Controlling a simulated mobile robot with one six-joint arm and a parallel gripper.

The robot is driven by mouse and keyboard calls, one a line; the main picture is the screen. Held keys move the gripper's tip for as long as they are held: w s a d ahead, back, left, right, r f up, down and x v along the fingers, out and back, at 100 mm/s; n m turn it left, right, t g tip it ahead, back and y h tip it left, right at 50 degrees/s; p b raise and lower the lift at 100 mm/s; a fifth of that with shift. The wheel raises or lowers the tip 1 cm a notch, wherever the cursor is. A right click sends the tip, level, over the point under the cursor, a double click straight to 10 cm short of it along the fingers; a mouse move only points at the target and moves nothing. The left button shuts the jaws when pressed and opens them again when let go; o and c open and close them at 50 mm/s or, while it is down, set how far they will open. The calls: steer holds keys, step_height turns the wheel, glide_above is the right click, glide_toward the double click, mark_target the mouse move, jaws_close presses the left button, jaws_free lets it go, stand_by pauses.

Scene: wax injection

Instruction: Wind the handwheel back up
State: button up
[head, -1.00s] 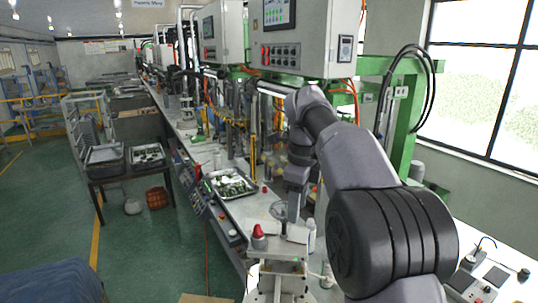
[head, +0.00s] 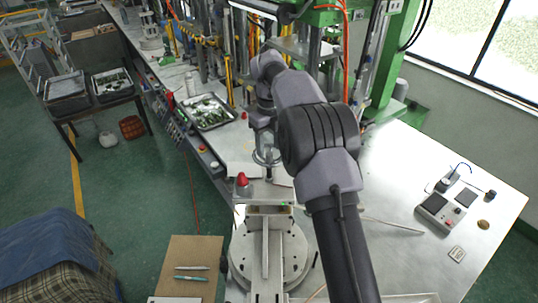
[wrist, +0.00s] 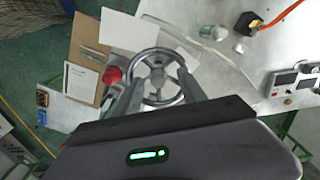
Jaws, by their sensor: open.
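The handwheel is a silver spoked ring with a central hub (wrist: 157,72) in the wrist view. It also shows in the head view as a pale ring (head: 267,157) below the end of my arm. My gripper (wrist: 160,79) is open, with its two grey fingers reaching over the wheel, one on each side of the hub. In the head view my gripper (head: 264,137) points down at the wheel. I cannot tell whether the fingers touch the rim or spokes.
A red knob (head: 242,180) stands left of the wheel on the bench. A tray of parts (head: 208,112) lies farther back. A control box (head: 437,212) sits at the right. A brown board with pens (head: 192,262) is at the lower left. Bench between wheel and box is mostly clear.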

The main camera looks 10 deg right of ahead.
steer(key=shift+s+f, duration=0.7)
steer(key=shift+s, duration=0.15)
steer(key=shift+s+f, duration=0.2)
steer(key=shift+f, duration=0.05)
steer(key=shift+w+f, duration=0.25)
steer(key=shift+w, duration=0.25)
steer(key=shift+w+f, duration=0.25)
steer(key=shift+w, duration=0.2)
steer(key=shift+a, duration=0.1)
steer(key=shift+s+r, duration=0.2)
steer(key=shift+s, duration=0.05)
steer(key=shift+c, duration=0.7)
steer(key=shift+s+r, duration=0.15)
steer(key=shift+s, duration=0.1)
steer(key=c, duration=0.4)
steer(key=shift+w, duration=0.15)
jaws_close()
